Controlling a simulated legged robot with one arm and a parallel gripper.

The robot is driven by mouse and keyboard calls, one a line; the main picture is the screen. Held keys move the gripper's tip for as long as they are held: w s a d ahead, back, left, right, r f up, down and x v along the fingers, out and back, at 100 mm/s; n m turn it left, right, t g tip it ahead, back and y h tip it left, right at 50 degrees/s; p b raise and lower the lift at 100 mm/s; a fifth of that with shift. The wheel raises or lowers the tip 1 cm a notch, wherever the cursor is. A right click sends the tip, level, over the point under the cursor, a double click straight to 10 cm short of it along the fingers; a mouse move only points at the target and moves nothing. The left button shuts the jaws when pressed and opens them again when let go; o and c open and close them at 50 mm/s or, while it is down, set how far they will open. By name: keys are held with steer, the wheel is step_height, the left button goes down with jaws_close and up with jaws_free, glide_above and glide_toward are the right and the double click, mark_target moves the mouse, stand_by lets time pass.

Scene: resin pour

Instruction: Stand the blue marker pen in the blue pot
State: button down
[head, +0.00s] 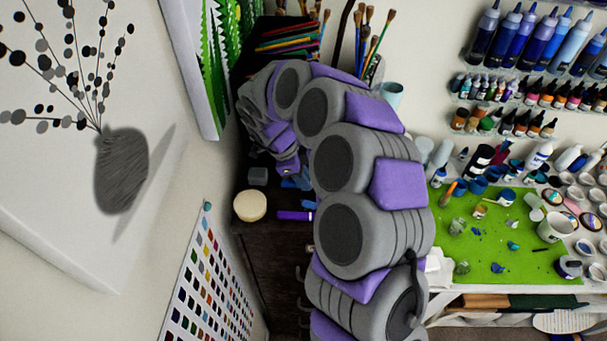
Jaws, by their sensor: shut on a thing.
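My gripper (289,170) is at the far end of my curled arm, low over the dark shelf at the left of my arm. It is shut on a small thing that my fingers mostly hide. Small blue shapes (299,182) show right at and below the fingertips. They are too small and covered to tell the blue marker pen from the blue pot. A violet-blue pen (294,216) lies flat on the shelf, nearer than the gripper and apart from it.
A grey block-like thing (257,176) and a cream round disc (250,206) sit on the shelf left of the gripper. Brushes (375,40) stand behind my arm. A green mat (490,240) with crowded pots and bottles lies on the right. The wall is close on the left.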

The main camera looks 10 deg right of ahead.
mark_target(293, 182)
steer(key=shift+f, duration=0.15)
steer(key=c, duration=1)
jaws_free()
steer(key=shift+c, duration=0.2)
steer(key=shift+f+b, duration=0.3)
steer(key=shift+b, duration=0.6)
steer(key=v, duration=0.7)
steer(key=shift+r, duration=0.45)
